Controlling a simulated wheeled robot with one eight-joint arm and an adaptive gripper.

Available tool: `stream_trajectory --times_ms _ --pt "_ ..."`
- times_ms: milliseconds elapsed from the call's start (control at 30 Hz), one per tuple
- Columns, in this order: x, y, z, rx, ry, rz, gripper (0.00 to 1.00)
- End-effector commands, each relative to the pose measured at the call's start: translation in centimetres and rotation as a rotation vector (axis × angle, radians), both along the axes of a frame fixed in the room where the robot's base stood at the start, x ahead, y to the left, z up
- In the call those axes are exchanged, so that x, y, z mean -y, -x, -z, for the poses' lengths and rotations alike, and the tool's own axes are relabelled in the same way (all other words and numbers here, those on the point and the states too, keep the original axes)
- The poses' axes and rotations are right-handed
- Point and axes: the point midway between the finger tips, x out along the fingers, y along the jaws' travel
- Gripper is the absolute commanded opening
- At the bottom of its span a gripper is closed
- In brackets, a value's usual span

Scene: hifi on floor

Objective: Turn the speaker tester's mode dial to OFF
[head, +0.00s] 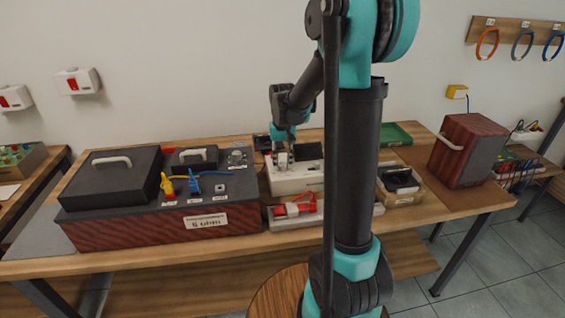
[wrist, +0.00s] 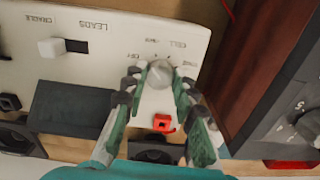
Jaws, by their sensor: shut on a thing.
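The speaker tester is a white panel box in the middle of the bench (head: 285,186); it also fills much of the wrist view (wrist: 110,73). Its mode dial (wrist: 159,72) is a round pale knob with small printed labels around it. The OFF label (wrist: 133,56) lies on the left of the dial in the wrist view, with CELL above it. My gripper (wrist: 160,76) is shut on the dial, one finger on each side. In the head view my gripper (head: 282,160) reaches down onto the tester. I cannot make out which label the dial points to.
A white slide switch (wrist: 50,47) near the LEADS and CRADLE labels and a red socket (wrist: 163,123) share the panel. A large red-wood unit (head: 150,228) stands close on the left. A tray with red parts (head: 292,219) lies in front; a wooden speaker box (head: 462,150) stands right.

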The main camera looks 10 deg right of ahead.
Motion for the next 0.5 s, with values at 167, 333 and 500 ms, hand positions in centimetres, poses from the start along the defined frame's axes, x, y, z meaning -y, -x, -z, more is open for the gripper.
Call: stream_trajectory --times_ms 167,333,500 --pt "-0.01 -0.03 -0.02 0.000 0.000 -0.154 0.00" --pt "-0.01 -0.03 -0.02 0.000 0.000 -0.281 0.00" --pt "-0.01 -0.03 -0.02 0.001 0.000 -0.374 0.00"
